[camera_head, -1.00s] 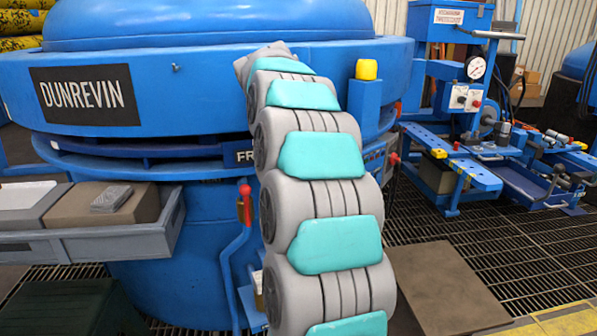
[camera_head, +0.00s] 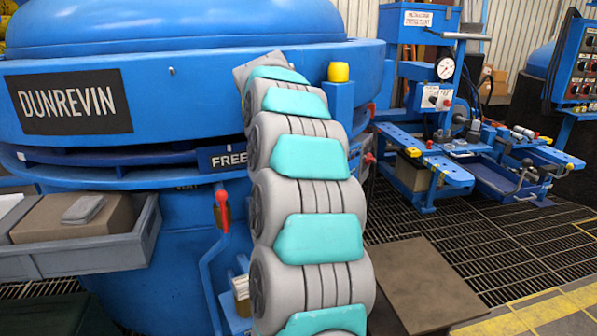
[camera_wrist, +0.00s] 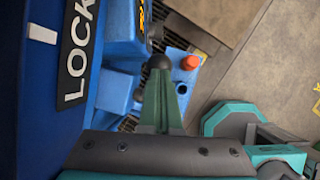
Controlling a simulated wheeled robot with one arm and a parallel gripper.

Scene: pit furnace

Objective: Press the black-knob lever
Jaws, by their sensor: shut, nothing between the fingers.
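In the wrist view, a round black knob (camera_wrist: 159,62) shows right at the tips of my gripper (camera_wrist: 158,76). My dark green fingers are shut and empty, pointing at the knob. I cannot tell whether they touch it, and they hide most of what lies below it. In the head view, the black knob and my gripper are hidden behind my arm.
An orange-red knob (camera_wrist: 190,62) sits on a blue block right beside the black one. A "LOCK" plate (camera_wrist: 78,52) is at left. In the head view, a red-knob lever (camera_head: 222,197) stands left of my arm, by a grey tray (camera_head: 105,258) on the blue furnace (camera_head: 185,95).

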